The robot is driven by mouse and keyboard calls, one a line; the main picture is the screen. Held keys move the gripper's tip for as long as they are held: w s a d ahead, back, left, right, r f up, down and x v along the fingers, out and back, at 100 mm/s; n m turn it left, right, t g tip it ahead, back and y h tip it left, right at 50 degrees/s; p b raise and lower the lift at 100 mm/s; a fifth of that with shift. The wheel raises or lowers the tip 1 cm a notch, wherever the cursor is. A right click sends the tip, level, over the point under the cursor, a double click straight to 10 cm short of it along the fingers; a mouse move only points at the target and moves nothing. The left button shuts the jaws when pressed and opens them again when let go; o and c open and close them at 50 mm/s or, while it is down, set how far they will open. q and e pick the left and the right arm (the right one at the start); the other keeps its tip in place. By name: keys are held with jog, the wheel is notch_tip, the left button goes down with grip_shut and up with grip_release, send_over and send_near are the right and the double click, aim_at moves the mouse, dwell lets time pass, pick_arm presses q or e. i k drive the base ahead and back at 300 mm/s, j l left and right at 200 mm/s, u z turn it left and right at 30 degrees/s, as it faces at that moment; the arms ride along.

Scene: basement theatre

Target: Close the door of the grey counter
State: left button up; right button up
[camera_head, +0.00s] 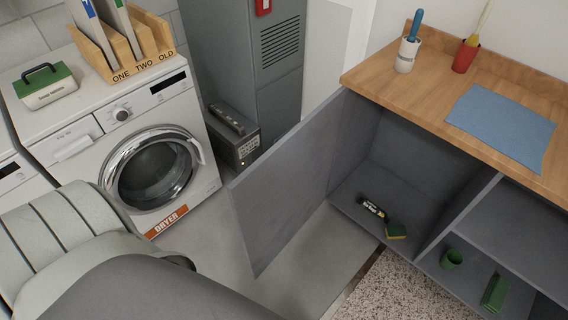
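The grey counter (459,215) stands at the right with a wooden top (420,92). Its grey door (290,180) stands wide open, swung out from the left side of the counter towards the front. The open left compartment holds a dark bottle (373,208) lying down and a yellow and green sponge (396,231). An arm of mine fills the lower left of the view. Neither gripper can be seen, and nothing visible touches the door.
A white dryer (150,160) stands at the left, with a wooden file holder (125,52) and a green-lidded box (45,85) on top. A dark grey device (232,138) sits on the floor behind the door. A speckled mat (385,295) lies before the counter.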

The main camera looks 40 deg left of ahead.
aim_at(275, 197)
jog(key=k+j+z, duration=0.1)
jog(key=j, duration=0.25)
jog(key=k+j+z, duration=0.15)
jog(key=j, duration=0.25)
jog(key=k+j+z, duration=0.25)
jog(key=k+j, duration=0.15)
jog(key=j, duration=0.25)
jog(key=i+j+z, duration=0.1)
jog(key=j, duration=0.5)
jog(key=i+j+z, duration=0.1)
jog(key=j, duration=0.5)
jog(key=i+j+z, duration=0.1)
jog(key=j, duration=0.55)
